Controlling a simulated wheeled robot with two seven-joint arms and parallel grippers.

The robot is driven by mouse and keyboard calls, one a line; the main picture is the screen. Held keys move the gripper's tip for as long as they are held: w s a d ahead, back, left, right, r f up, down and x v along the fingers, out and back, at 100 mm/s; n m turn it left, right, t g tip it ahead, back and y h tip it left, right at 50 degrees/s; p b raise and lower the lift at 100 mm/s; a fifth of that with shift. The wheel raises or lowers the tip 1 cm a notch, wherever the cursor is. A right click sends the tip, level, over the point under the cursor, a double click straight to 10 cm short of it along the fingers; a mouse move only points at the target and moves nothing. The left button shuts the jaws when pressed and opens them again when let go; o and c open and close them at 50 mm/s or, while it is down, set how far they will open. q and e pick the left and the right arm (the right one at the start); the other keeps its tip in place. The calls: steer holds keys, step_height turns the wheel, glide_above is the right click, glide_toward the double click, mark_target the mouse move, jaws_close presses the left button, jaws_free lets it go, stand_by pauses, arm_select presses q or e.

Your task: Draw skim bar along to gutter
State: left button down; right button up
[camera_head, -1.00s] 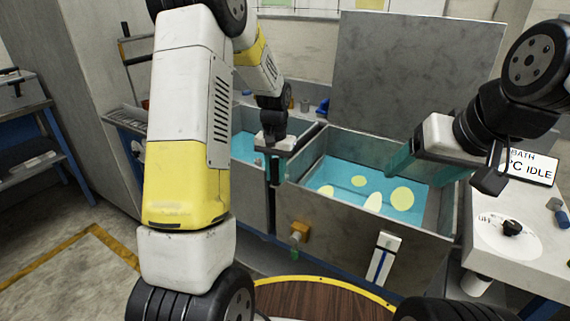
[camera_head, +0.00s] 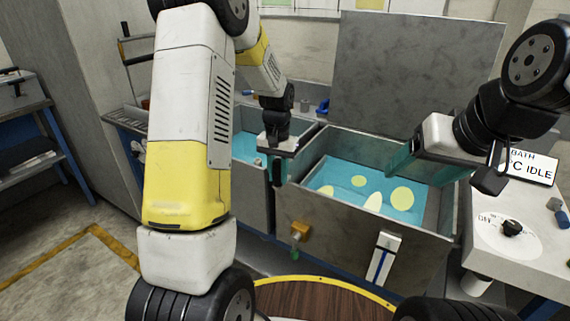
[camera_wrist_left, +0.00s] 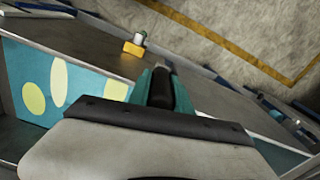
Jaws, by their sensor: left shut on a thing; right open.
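My left gripper (camera_head: 278,172) points down at the left end wall of the front tank. In the left wrist view its teal fingers are shut on a dark rounded handle (camera_wrist_left: 161,88), which I take to be the skim bar's. The rest of the bar is hidden. The tank (camera_head: 345,228) holds blue liquid (camera_head: 345,176) with several pale yellow patches (camera_head: 402,198) floating on it. My right gripper (camera_head: 430,165) is open over the tank's right part, with nothing seen between its fingers. I cannot clearly make out the gutter.
A second blue-filled tank (camera_head: 245,148) stands at the left. An upright grey panel (camera_head: 415,75) rises behind the front tank. An orange fitting (camera_head: 301,229) and a white gauge (camera_head: 384,258) are on its front wall. A dial console (camera_head: 512,229) stands at the right.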

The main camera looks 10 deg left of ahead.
arm_select(q)
steer(key=s+d, duration=0.4)
steer(key=d, duration=0.9)
steer(key=s+d, duration=0.5)
steer(key=d, duration=0.8)
steer(key=s+d, duration=0.5)
steer(key=d, duration=0.8)
steer(key=shift+s+d, duration=0.2)
steer(key=shift+d, duration=0.15)
steer(key=c, duration=1.2)
jaws_free()
steer(key=shift+o, duration=0.2)
step_height(320, 180, up, 8)
steer(key=shift+f, duration=0.1)
